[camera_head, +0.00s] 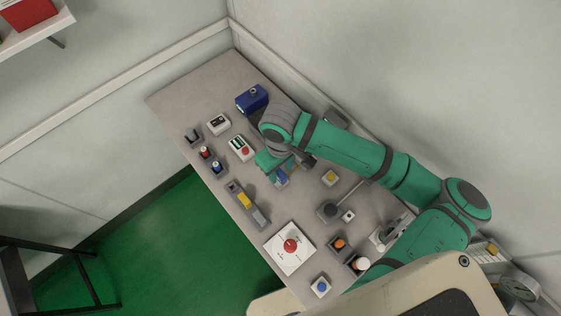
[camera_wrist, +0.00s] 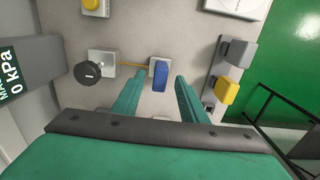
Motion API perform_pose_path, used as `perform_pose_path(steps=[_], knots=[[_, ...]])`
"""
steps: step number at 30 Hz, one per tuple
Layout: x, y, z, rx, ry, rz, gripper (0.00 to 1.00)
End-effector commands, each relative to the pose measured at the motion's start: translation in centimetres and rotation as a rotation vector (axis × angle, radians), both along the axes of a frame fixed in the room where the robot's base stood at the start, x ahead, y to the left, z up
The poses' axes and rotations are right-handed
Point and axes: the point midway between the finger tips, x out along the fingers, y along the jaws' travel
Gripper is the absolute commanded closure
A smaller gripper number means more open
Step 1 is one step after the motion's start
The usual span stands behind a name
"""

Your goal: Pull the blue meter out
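The blue meter (camera_wrist: 160,74) is a small blue block standing in a pale grey base (camera_wrist: 161,63). In the wrist view it lies between and just beyond the tips of my gripper (camera_wrist: 158,84). The two teal fingers are apart, with a gap on each side of the meter. In the head view the blue meter (camera_head: 283,178) shows beside my gripper (camera_head: 277,166), low over the table. My arm partly hides the gripper there, and contact cannot be seen.
A grey kPa display (camera_wrist: 30,80) stands at left. A holder with a yellow block (camera_wrist: 227,90) is at right. A larger blue box (camera_head: 252,99) sits at the table's far end.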

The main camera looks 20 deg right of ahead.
Motion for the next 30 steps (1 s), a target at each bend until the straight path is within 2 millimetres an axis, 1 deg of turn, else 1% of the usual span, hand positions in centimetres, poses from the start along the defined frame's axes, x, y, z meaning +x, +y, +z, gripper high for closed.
perform_pose_path(steps=[3, 7, 11, 18, 19, 20, 21, 23, 24, 25, 26, 27, 28, 30], knots=[[0.0, 0.0, -1.5, 0.002, 0.001, -0.002, 0.61], [0.0, 0.0, -2.4, 0.001, 0.000, -0.001, 0.61], [0.0, 0.0, -2.8, 0.000, -0.001, -0.001, 0.61], [0.0, 0.0, -2.9, 0.000, -0.001, -0.001, 0.61], [0.0, 0.0, -2.9, 0.000, -0.001, -0.001, 0.66], [0.0, 0.0, -2.8, 0.000, -0.001, -0.001, 0.73], [0.0, 0.0, -2.8, 0.000, -0.001, -0.001, 0.82], [0.0, 0.0, -2.8, 0.000, -0.001, -0.001, 0.97], [0.0, 0.0, -2.8, 0.000, -0.001, -0.001, 1.00], [0.0, 0.0, -2.8, 0.000, -0.001, -0.001, 1.00], [0.0, 0.0, -2.8, 0.000, -0.001, -0.001, 0.86], [0.0, 0.0, -2.8, 0.000, -0.001, -0.001, 0.95], [0.0, 0.0, -2.8, 0.000, -0.001, -0.001, 1.00], [0.0, 0.0, -2.8, 0.000, -0.001, -0.001, 1.00]])
